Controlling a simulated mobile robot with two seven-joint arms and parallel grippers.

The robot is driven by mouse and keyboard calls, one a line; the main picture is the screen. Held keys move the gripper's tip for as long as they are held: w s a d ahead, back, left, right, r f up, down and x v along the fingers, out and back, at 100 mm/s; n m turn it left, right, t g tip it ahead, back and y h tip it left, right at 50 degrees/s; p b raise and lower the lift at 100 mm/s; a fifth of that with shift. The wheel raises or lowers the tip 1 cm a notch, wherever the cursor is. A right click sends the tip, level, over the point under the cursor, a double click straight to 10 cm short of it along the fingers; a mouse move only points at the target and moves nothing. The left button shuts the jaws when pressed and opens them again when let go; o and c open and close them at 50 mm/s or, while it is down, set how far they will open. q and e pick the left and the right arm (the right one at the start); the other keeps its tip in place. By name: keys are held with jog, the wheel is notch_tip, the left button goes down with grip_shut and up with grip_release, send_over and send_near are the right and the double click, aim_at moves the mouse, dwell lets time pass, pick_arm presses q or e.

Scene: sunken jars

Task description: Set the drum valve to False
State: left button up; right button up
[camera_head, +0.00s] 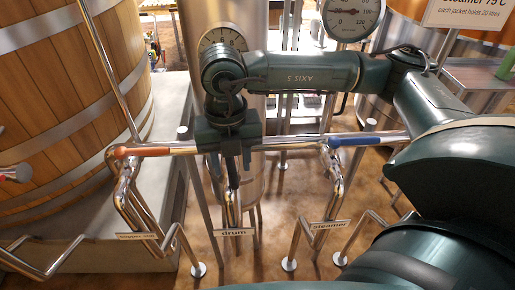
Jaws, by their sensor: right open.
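The drum label (233,232) hangs on a steel pipe in the lower middle of the head view. The drum valve itself cannot be made out; my right gripper covers the pipework directly above the label. My right gripper (232,172) points down there, open, over the horizontal steel pipe (285,143). Whether its fingers touch the pipe or a valve part cannot be told. My left gripper is not in view.
A blue section (355,141) lies right, above the steamer label (328,225); an orange-red section (141,152) lies left, above another label (137,237). A wooden vat (60,110) stands left. Dial gauges (350,14) are behind. Bent pipes crowd the floor.

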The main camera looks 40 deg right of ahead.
aim_at(232, 169)
jog(key=shift+f, duration=0.15)
jog(key=shift+f+b, duration=0.65)
jog(key=shift+f, duration=0.25)
jog(key=shift+f+b, duration=0.5)
jog(key=shift+f, duration=0.05)
